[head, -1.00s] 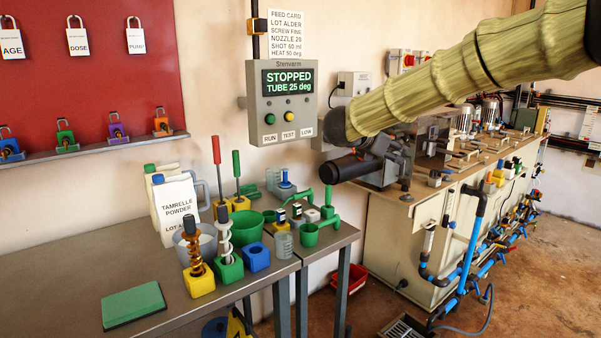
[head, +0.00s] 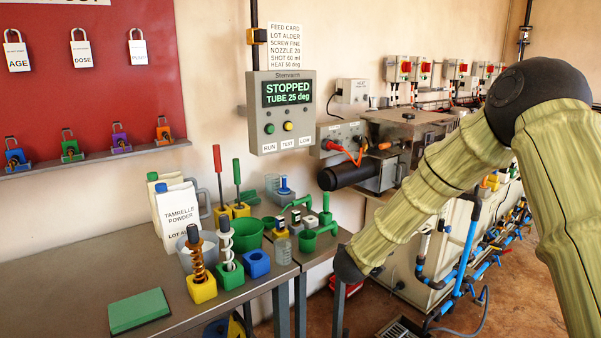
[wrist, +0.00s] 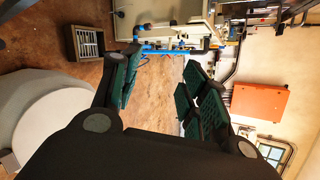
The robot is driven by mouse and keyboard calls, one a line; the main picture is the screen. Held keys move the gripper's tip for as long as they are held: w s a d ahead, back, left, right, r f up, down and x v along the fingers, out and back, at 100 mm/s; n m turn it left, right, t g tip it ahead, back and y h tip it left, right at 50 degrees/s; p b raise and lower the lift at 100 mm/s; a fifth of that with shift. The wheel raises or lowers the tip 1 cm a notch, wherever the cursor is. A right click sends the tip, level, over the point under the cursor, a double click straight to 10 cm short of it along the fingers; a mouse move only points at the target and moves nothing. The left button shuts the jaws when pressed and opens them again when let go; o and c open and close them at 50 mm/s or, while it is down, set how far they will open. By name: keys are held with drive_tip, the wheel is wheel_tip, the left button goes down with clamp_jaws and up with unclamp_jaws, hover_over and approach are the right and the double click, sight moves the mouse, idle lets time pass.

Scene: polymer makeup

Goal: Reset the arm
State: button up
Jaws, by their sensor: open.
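My arm, in a pale green ribbed cover, crosses the right side of the head view, bent at a dark elbow joint. My gripper is hidden in the head view. In the wrist view my gripper (wrist: 158,88) is open, with its two green-padded fingers spread apart. Nothing is between the fingers; the brown floor (wrist: 155,108) shows through the gap.
A grey table (head: 70,285) at left holds two white powder containers (head: 178,212), a green pad (head: 139,311) and screws in colored blocks. A control box (head: 282,112) reads STOPPED. The bench with blue pipes (head: 466,245) stands behind my arm. A floor grate (wrist: 88,42) shows in the wrist view.

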drive_tip(key=s+f+n+g+y+p, duration=0.45)
drive_tip(key=s+f+n, duration=1.25)
drive_tip(key=s+f, duration=0.7)
drive_tip(key=s+f+n+g, duration=0.1)
drive_tip(key=s+n, duration=0.3)
drive_tip(key=s, duration=0.6)
drive_tip(key=s+f+n+g+y+p, duration=0.1)
drive_tip(key=s+f+n+g, duration=0.1)
drive_tip(key=s, duration=0.9)
drive_tip(key=s+f+n+g+y, duration=0.1)
drive_tip(key=s+f+n+g, duration=0.1)
drive_tip(key=s+n, duration=0.4)
drive_tip(key=s+g, duration=0.1)
drive_tip(key=s, duration=0.3)
drive_tip(key=shift+s+p, duration=0.35)
drive_tip(key=shift+p, duration=0.05)
drive_tip(key=shift+w+y, duration=0.1)
drive_tip(key=shift+y, duration=0.15)
drive_tip(key=shift+c, duration=0.8)
drive_tip(key=shift+w, duration=0.15)
